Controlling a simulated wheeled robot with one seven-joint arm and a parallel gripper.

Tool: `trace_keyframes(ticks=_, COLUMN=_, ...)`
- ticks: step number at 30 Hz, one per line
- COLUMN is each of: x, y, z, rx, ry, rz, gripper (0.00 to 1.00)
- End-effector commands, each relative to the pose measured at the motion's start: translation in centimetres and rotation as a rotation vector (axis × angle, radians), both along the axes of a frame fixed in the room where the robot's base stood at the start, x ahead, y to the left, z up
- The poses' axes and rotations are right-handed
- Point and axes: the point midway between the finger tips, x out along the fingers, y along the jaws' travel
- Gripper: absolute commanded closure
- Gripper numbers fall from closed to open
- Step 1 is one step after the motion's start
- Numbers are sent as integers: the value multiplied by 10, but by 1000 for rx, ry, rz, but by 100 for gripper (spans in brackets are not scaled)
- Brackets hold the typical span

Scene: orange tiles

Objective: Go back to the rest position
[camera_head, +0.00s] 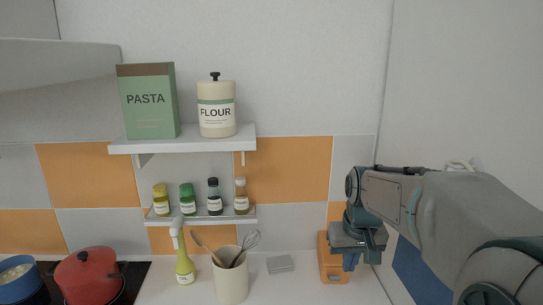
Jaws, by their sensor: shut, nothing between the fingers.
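My gripper (350,262) is at the right of the head view, at the end of my arm, which reaches in from the lower right. It points down over the right end of the white counter (285,291). It is shut and holds nothing. Behind it, and partly hidden by it, stands an orange box-like object (329,259). How far apart the gripper and that object are, I cannot tell.
A utensil crock (231,280), a yellow-green spray bottle (184,265) and a small grey block (280,264) stand on the counter. A red pot (88,278) is on the dark hob at left. Shelves above hold a pasta box (148,105), flour canister (216,113) and several small bottles.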

Motion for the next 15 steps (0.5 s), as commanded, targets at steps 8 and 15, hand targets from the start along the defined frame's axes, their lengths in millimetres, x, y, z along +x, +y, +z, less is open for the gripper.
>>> trace_keyframes(ticks=8, x=-95, y=13, z=-10, rx=1, ry=-77, rz=-14, gripper=100)
trace_keyframes(ticks=15, x=-154, y=18, z=-33, rx=2, ry=-128, rz=-26, gripper=100)
